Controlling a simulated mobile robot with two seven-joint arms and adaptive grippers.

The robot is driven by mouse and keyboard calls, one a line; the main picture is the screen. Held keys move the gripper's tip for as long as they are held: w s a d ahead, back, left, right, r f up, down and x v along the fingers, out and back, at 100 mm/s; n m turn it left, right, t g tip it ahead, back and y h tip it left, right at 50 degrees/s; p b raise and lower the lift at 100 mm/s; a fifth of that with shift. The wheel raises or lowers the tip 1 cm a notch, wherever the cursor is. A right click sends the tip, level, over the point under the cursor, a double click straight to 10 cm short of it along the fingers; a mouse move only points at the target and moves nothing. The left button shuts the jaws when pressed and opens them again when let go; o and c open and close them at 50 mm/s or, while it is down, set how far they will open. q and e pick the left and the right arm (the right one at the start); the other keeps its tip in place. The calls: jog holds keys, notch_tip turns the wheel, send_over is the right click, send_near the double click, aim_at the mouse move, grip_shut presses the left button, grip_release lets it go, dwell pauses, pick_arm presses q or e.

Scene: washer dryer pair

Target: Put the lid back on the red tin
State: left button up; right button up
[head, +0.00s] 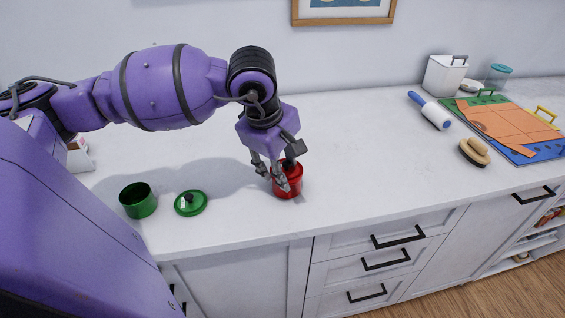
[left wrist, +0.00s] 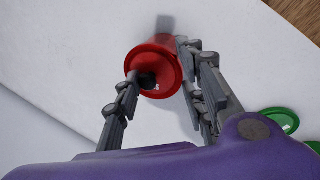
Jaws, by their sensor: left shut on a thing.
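The red tin (head: 289,188) stands on the white counter below my left gripper. In the left wrist view the tin's side (left wrist: 158,42) shows behind a round red lid (left wrist: 165,84) with a dark knob. My left gripper (head: 277,171) points down at the tin's top, with its fingers (left wrist: 158,75) on either side of the lid, shut on it. The lid is at the tin's mouth; I cannot tell whether it sits flush. The fingers hide part of the lid and tin in the head view. My right gripper is not in view.
An open green tin (head: 138,201) and a green lid with a dark knob (head: 190,203) are to the left. A lint roller (head: 431,110), a brush (head: 474,152), a white container (head: 444,76) and a colourful board (head: 530,148) are at the right. The middle counter is clear.

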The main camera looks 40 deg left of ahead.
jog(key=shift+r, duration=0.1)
pick_arm(q)
jog(key=shift+f+b, duration=0.2)
jog(key=shift+b, duration=0.55)
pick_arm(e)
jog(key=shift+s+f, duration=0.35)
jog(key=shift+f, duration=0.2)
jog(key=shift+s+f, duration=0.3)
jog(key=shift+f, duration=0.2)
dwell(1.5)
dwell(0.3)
pick_arm(q)
jog(key=o, duration=0.9)
jog(key=o, duration=0.5)
jog(key=shift+r+p, duration=1.15)
jog(key=shift+r, duration=2.4)
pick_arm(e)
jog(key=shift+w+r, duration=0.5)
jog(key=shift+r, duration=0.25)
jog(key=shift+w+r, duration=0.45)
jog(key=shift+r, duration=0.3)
